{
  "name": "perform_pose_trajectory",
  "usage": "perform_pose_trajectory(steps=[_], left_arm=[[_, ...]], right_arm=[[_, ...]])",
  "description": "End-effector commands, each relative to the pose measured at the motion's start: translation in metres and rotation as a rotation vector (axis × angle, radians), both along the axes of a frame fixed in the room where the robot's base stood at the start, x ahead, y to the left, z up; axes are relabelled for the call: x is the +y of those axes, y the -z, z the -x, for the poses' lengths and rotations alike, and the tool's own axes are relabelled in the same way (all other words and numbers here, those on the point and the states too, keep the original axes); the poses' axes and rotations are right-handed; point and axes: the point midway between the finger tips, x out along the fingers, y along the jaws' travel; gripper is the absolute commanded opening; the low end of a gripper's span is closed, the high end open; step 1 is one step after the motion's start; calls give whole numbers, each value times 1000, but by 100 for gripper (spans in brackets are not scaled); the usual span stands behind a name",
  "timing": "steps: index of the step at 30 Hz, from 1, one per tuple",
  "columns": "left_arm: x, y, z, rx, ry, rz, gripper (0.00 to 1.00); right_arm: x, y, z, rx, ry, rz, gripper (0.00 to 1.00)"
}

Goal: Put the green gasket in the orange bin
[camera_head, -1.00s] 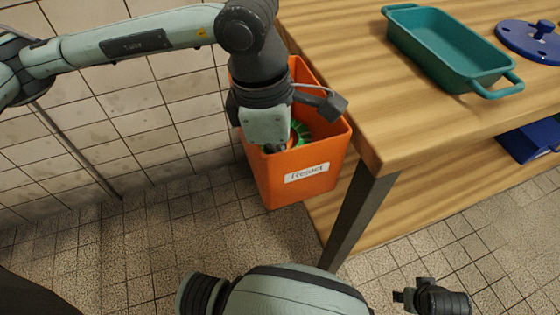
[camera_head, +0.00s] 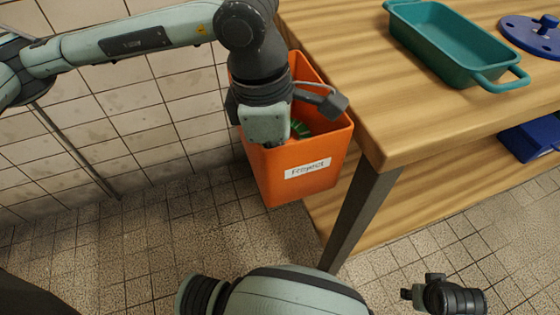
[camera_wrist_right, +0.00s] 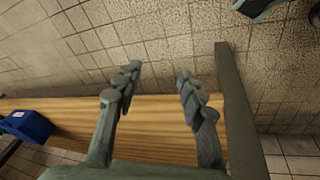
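The orange bin (camera_head: 325,178) with a white label stands at the left end of the wooden table. Part of the green gasket (camera_head: 300,127) shows inside the bin, beside and behind my left gripper; the rest is hidden. My left gripper (camera_head: 272,146) points down over the bin's mouth. Its fingers are mostly hidden, so I cannot tell whether they touch the gasket. My right gripper (camera_wrist_right: 158,78) is open and empty in the right wrist view. It is low at the bottom right in the head view (camera_head: 412,294).
A teal tray (camera_head: 450,45) and a blue flanged disc (camera_head: 535,35) are on the wooden table (camera_head: 400,120). A blue container (camera_head: 530,140) sits on the lower shelf and also shows in the right wrist view (camera_wrist_right: 28,126). A dark table leg (camera_head: 357,220) stands right of the bin.

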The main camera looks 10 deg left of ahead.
Motion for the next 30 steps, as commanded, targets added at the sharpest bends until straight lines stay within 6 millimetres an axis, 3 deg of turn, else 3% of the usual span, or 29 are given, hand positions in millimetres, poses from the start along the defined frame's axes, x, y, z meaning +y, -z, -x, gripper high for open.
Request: perform_pose_trajectory(steps=[13,16,27,30], left_arm=[[0,3,0,0,0,1,0],[0,3,0,0,0,0,14],[0,0,0,0,0,0,14],[0,-5,0,0,0,-1,14]], right_arm=[[0,-11,6,5,0,5,40],[0,-10,7,6,0,5,40],[1,-12,4,-1,0,3,40],[2,4,1,4,-2,-7,40]])
